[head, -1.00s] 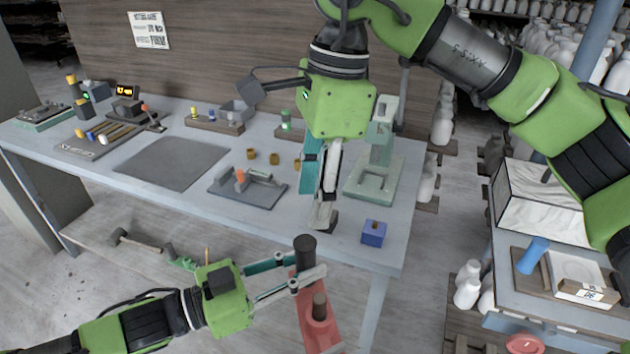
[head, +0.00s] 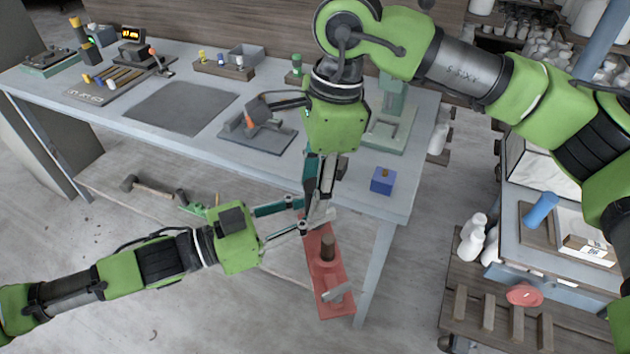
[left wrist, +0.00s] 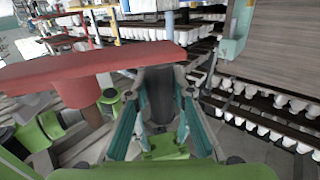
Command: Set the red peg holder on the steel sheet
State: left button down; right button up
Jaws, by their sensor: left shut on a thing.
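The red peg holder (head: 322,272) is a long red board with a brown peg (head: 328,248) on it. It hangs in front of the bench's front edge. My left gripper (head: 302,228) is shut on its far end; the left wrist view shows a dark post (left wrist: 160,95) between the fingers beside the red board (left wrist: 60,72). My right gripper (head: 320,214) points down at that same end and hides the post in the head view; whether it touches or is closed is unclear. The steel sheet (head: 180,108) is a bare dark grey square lying flat on the bench, left of centre.
A grey fixture with an orange part (head: 255,130) stands right of the sheet. A blue block (head: 383,181) sits near the bench's front right corner. Tools on a board (head: 100,88) lie left of the sheet. A mallet (head: 145,188) lies on the lower shelf.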

pick_arm(q)
jog(key=shift+r, duration=0.15)
pick_arm(e)
grip_shut()
pick_arm(q)
jog(key=c, duration=1.7)
grip_release()
pick_arm(e)
jog(key=shift+r, duration=0.1)
